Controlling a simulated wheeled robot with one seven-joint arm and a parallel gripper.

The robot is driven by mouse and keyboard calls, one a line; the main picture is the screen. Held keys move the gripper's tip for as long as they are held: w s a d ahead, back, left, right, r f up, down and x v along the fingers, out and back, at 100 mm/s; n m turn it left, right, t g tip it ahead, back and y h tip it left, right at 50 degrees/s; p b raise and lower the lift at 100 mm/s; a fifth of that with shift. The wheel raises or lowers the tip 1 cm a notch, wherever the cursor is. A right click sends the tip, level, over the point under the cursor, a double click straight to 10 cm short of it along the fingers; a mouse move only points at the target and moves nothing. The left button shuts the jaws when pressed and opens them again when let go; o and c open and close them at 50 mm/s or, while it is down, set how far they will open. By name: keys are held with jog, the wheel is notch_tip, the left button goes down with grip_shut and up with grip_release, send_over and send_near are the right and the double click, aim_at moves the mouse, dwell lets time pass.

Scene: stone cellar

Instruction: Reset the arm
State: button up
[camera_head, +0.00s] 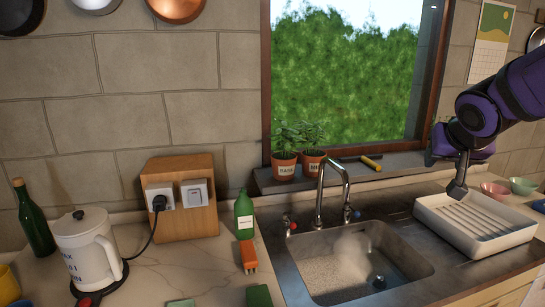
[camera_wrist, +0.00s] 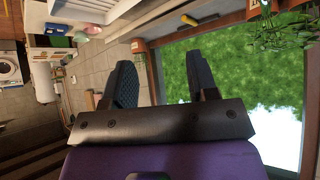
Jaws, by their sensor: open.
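My gripper (camera_head: 457,188) is at the right in the head view, at the end of my purple arm. It hangs in front of the window's lower right corner, over the left end of the white dish rack (camera_head: 500,238). In the wrist view my gripper (camera_wrist: 160,82) shows its two dark fingers spread apart with nothing between them. The wrist camera looks past the fingers at the wall and the window.
A metal sink (camera_head: 365,265) with a tall faucet (camera_head: 333,185) is at centre. A white kettle (camera_head: 88,250), a wooden socket box (camera_head: 180,200) and a green bottle (camera_head: 243,215) stand left. Two potted herbs (camera_head: 285,165) sit on the sill. Bowls (camera_head: 522,187) stand behind the rack.

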jog(key=s+a+n+g+y, duration=0.1)
jog(key=s+a, duration=0.1)
jog(key=s, duration=0.8)
jog(key=s+a+n+g+y, duration=0.1)
jog(key=s+a+n+g, duration=0.1)
jog(key=s, duration=0.9)
jog(key=shift+s+a+n+y, duration=0.15)
jog(key=shift+a+n+y, duration=0.15)
jog(key=shift+a+y, duration=0.15)
